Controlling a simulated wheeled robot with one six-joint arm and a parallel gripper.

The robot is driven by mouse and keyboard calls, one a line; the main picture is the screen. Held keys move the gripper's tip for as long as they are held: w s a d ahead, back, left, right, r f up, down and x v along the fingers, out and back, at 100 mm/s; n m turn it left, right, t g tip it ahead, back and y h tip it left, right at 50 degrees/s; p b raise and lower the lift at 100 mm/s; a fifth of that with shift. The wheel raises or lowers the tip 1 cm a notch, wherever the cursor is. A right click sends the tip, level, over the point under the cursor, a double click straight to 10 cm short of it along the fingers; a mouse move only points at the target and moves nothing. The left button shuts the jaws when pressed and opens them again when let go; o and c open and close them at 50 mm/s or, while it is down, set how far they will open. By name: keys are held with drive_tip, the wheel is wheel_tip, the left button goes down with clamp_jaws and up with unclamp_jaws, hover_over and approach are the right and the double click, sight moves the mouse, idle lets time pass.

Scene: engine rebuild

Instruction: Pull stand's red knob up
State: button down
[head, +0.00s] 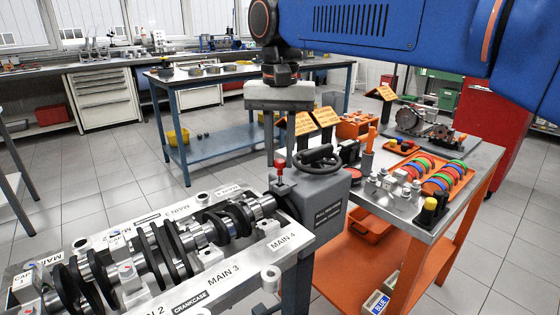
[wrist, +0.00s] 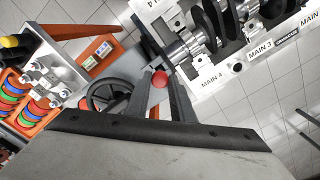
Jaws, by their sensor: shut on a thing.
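The red knob (head: 281,164) sits on a short pin at the left side of the grey stand (head: 318,204), beside the crankcase. My gripper (head: 282,152) points straight down over it, with its fingertips at the knob. In the wrist view the knob (wrist: 159,78) shows as a red round top between the two fingertips of my gripper (wrist: 161,83). The fingers are shut on it. The fingers hide part of the knob's sides. How far the pin is raised is hard to tell.
A black handwheel (head: 317,157) is on the stand, close to the right of my fingers. The crankcase (head: 228,265) with its crankshaft (head: 180,240) lies to the left. An orange bench (head: 440,205) with coloured rings and small parts is to the right.

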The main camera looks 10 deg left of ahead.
sight(281, 160)
drive_tip(key=shift+r, duration=0.25)
drive_tip(key=c, duration=1.5)
unclamp_jaws()
drive_tip(key=shift+c, duration=0.2)
wheel_tip(281, 160, up, 17)
drive_tip(key=shift+r, duration=0.15)
